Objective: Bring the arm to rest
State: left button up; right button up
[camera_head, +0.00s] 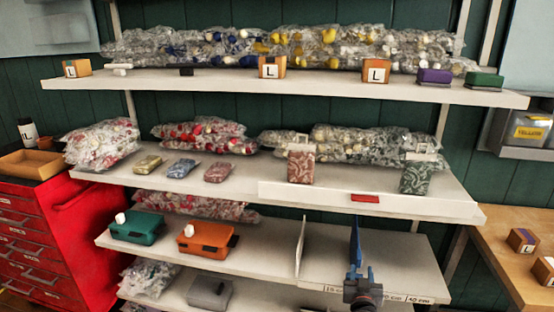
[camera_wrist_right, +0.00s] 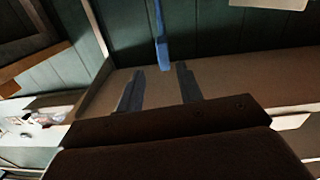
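My right gripper (camera_head: 360,270) is in front of the lower shelf, at the near end of an upright blue divider (camera_head: 355,240). In the right wrist view its two fingers (camera_wrist_right: 160,70) stand apart with a gap between them. The blue divider (camera_wrist_right: 160,35) shows there beyond the fingertips, in line with the gap, and the fingers do not appear to touch it. My left gripper is in neither view.
A white divider (camera_head: 300,245) stands left of the blue one on the lower shelf (camera_head: 320,270). Teal (camera_head: 137,228) and orange (camera_head: 207,238) cases sit further left. Shelves with bagged goods rise above. A red drawer cabinet (camera_head: 85,235) and wooden table (camera_head: 500,250) flank the rack.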

jog(key=s+d+f+g, duration=0.2)
jog(key=s+f+g, duration=0.1)
jog(key=f+g, duration=0.15)
jog(key=s+a+f+n+g+y, duration=0.1)
jog(key=s+a+f+g+y, duration=0.15)
jog(key=s+a, duration=0.45)
jog(key=s+a+f+n+g+y, duration=0.1)
jog(key=s+a+n+g+y, duration=0.2)
jog(key=s, duration=0.8)
jog(key=s+a+f+g+y, duration=0.1)
jog(key=s+a+f+g, duration=0.15)
jog(key=s+a, duration=0.5)
jog(key=s+f+g, duration=0.2)
jog(key=s+f, duration=0.2)
jog(key=s, duration=0.8)
jog(key=shift+s+n+g, duration=0.3)
jog(key=shift+s+g, duration=0.05)
